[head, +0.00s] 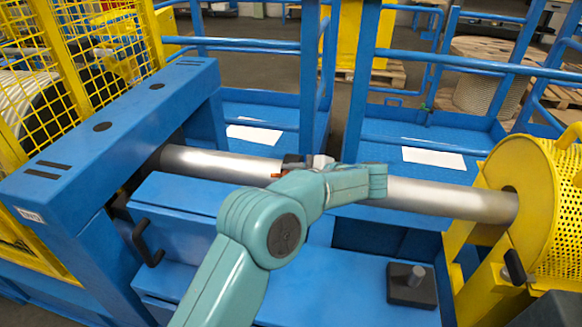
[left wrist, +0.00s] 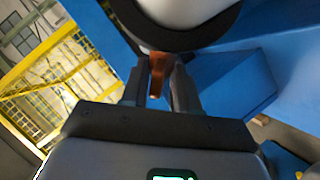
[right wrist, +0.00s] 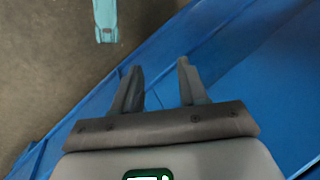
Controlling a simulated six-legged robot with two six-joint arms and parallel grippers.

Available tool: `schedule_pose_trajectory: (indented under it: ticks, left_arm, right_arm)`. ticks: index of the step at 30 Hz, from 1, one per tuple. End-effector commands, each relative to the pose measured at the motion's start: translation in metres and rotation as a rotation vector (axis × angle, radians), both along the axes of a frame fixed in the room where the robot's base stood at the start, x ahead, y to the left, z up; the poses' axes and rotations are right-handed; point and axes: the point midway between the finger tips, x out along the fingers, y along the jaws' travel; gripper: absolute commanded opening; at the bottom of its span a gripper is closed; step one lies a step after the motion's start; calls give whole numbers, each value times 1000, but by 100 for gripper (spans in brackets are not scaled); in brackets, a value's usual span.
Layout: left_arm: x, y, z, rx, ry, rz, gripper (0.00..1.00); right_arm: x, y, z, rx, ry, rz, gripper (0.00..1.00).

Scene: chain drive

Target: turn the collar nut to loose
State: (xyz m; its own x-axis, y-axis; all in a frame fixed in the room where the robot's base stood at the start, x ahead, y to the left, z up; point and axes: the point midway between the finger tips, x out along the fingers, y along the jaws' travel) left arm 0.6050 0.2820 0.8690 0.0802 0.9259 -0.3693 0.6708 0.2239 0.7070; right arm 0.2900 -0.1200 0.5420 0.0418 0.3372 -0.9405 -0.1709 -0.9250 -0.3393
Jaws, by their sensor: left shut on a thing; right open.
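A bare silver shaft (head: 440,198) runs across the head view from the blue housing on the left to the yellow guard on the right. In the left wrist view a dark ring (left wrist: 195,43), which looks like the collar nut, wraps the shaft, and an orange-red lug (left wrist: 156,73) hangs from it. My left gripper (left wrist: 159,78) is shut on this lug. In the head view a bit of the orange lug (head: 277,175) shows at the shaft, while my left wrist hides most of the ring. My right gripper (right wrist: 158,68) is open and empty, over blue surfaces.
The blue housing (head: 110,125) and a yellow mesh fence (head: 100,45) stand at the left. The yellow perforated guard (head: 535,190) closes off the right. A black handle (head: 146,243) and a dark block with a stud (head: 411,287) stick up in front. Blue rails (head: 450,65) stand behind the shaft.

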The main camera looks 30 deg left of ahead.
Motion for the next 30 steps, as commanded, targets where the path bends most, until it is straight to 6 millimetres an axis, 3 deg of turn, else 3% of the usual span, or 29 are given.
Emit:
schedule_pose_trajectory:
  ticks: [1,15,21,30]
  left_arm:
    - [1,0,10,-25,-4,26,0]
    - [4,3,13,-296,-75,308,0]
    - [4,4,11,-381,-97,395,0]
    - [5,5,8,-448,-116,463,0]
  right_arm:
    - [0,0,20,0,0,0,43]
    - [0,0,115,0,0,0,43]
    - [0,0,140,0,0,0,43]
    - [0,0,158,0,0,0,43]
